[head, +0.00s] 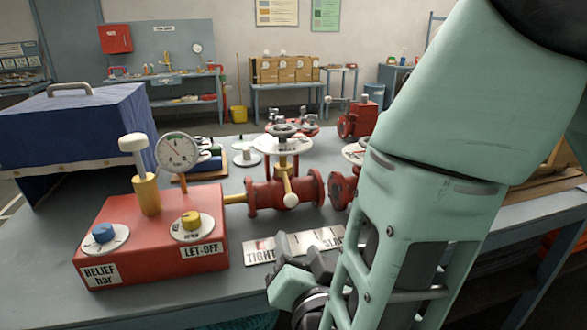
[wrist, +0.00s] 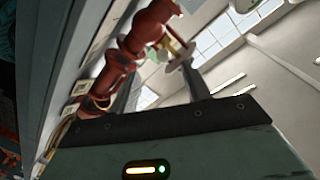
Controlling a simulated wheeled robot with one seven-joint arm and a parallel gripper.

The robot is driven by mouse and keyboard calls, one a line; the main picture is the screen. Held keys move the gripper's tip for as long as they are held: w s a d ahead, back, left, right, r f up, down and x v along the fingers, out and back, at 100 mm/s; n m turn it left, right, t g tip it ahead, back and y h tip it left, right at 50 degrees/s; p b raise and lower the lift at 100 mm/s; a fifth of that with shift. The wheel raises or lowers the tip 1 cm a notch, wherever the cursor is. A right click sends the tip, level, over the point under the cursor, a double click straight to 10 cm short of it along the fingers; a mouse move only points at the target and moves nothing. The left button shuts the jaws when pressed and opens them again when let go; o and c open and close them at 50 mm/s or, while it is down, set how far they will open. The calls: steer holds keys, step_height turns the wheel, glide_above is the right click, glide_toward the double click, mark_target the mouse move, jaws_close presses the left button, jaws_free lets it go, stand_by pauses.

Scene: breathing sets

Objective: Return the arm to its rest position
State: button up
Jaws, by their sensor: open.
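My arm (head: 430,150), pale green, fills the right side of the head view and hangs over the bench (head: 200,312). Its lower end is near the front edge, beside the TIGHT/SLACK plate (head: 295,244). My fingertips cannot be made out in the head view. In the wrist view my gripper (wrist: 161,78) has two dark fingers standing apart. Nothing is seen held between them; windows and a pale wall show behind. The wrist view is tilted, with the bench along its left side and red pipework (wrist: 125,60) beyond the fingers.
A red box (head: 150,240) with a gauge (head: 177,152), knobs and a white-topped lever stands at left. A red valve (head: 285,190) joins it by a yellow rod. A blue covered case (head: 75,130) is behind. My arm hides much of the bench's right side.

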steer(key=s+f+n+g+y, duration=0.25)
steer(key=s+n+g, duration=0.3)
steer(key=g, duration=0.45)
steer(key=s+d+r+n+g+h, duration=0.2)
steer(key=s+d+n+g+h, duration=0.3)
steer(key=s+d, duration=0.5)
steer(key=d+n+g, duration=0.1)
steer(key=d, duration=0.3)
steer(key=shift+n, duration=0.35)
stand_by(3.8)
